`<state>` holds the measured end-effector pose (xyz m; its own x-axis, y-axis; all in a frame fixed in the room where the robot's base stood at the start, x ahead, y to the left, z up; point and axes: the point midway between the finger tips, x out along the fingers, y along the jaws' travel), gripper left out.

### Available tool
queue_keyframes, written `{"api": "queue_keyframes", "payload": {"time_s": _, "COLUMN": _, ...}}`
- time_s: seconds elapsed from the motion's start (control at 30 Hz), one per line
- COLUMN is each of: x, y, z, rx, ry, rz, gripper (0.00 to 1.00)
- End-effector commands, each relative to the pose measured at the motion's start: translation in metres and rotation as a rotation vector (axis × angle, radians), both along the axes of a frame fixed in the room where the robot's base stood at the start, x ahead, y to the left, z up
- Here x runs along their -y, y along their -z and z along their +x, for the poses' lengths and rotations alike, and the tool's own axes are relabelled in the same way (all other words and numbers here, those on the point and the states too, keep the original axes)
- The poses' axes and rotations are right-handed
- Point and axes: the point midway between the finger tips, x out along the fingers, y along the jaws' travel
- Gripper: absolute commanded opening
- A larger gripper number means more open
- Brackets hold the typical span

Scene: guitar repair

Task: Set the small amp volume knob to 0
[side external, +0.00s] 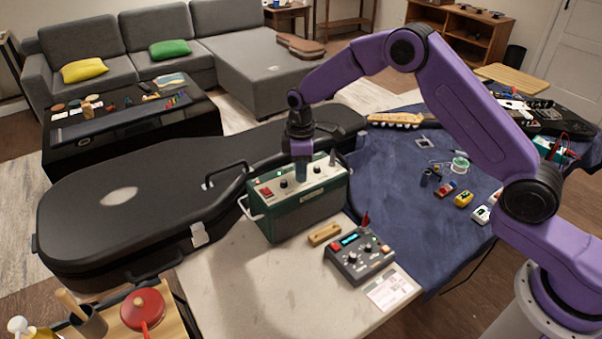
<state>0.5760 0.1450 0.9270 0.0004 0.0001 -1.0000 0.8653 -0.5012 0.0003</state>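The small amp (300,205) is a dark green box with a pale control panel, standing on the light worktop near the middle of the side external view. Its panel carries a red switch at the left, small dark knobs, one of them a knob (284,184) left of my gripper, and a small green light. My gripper (301,176) points down from above at the panel's middle. Its fingertips are close to the panel and hide part of it. I cannot tell whether they touch a knob, which knob is the volume, or where its pointer stands.
A large black guitar case (125,205) lies left of and behind the amp. A grey pedal box (358,258) and a wooden block (324,234) are in front. A blue cloth (395,185) with small tools and bottles lies right. The worktop's front left is bare.

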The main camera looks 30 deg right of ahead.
Motion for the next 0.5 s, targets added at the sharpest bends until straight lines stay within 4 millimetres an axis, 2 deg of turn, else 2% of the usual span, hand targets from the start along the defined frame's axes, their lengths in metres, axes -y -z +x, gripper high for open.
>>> {"api": "queue_keyframes", "payload": {"time_s": 0.17, "x": 0.0004, "y": 0.0, "z": 0.0, "rx": -0.001, "ry": -0.081, "rz": 0.0, "gripper": 0.02}}
{"api": "queue_keyframes", "payload": {"time_s": 0.5, "x": 0.0005, "y": 0.0001, "z": -0.0001, "rx": -0.001, "ry": -0.471, "rz": -0.001, "gripper": 0.02}}
